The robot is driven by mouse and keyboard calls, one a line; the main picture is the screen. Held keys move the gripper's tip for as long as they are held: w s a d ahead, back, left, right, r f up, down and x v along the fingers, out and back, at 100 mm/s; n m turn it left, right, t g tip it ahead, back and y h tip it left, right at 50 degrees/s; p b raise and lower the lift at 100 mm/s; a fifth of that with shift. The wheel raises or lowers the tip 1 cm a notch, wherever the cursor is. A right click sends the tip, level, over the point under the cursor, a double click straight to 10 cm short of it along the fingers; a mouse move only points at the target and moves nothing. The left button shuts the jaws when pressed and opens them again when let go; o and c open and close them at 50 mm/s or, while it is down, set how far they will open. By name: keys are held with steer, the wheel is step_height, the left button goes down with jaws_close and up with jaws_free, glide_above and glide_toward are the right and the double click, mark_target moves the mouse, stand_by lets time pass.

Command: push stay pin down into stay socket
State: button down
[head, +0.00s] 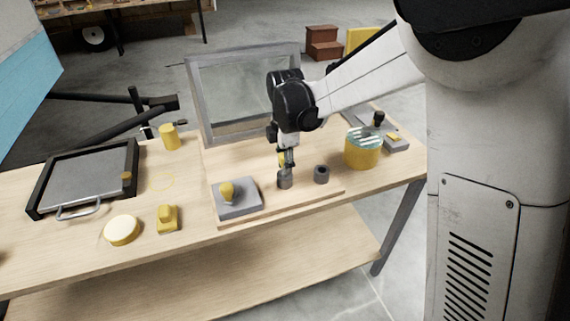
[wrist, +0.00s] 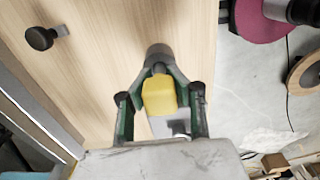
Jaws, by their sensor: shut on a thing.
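My gripper (head: 286,163) points down over the front middle of the workbench, shut on the yellow grip of the stay pin (wrist: 159,97). In the wrist view my gripper (wrist: 160,76) has one finger on each side of it. A dark shaft shows beyond the yellow grip, at a grey cylinder, which looks like the stay socket (wrist: 160,52). In the head view this grey cylinder (head: 285,183) stands directly below my fingers. How deep the pin sits in it is hidden.
A second, dark grey hollow cylinder (head: 321,174) stands just right. A grey block with a yellow knob (head: 227,190) lies left. A framed window (head: 243,95) stands behind. A yellow tin (head: 362,149) is at the right. A black-framed panel (head: 88,178) lies far left.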

steer(key=shift+f, duration=0.3)
stand_by(0.5)
steer(key=c, duration=1.6)
jaws_free()
steer(key=shift+o, duration=0.2)
steer(key=shift+r, duration=0.1)
step_height(320, 180, up, 11)
steer(key=shift+r, duration=0.1)
steer(key=shift+s+d+r, duration=0.1)
steer(key=shift+d+r, duration=0.1)
steer(key=shift+r, duration=0.25)
steer(key=s+d+r+m+t, duration=0.2)
steer(key=s+d+m+t, duration=0.1)
steer(key=s+d+m, duration=0.5)
steer(key=s+d+r+m+t, duration=0.25)
steer(key=s+d+m, duration=0.4)
steer(key=s, duration=0.45)
steer(key=s+d+f+m+t, duration=0.1)
steer(key=s+d+f+m, duration=0.2)
steer(key=s+m, duration=0.4)
steer(key=shift+f+t, duration=0.35)
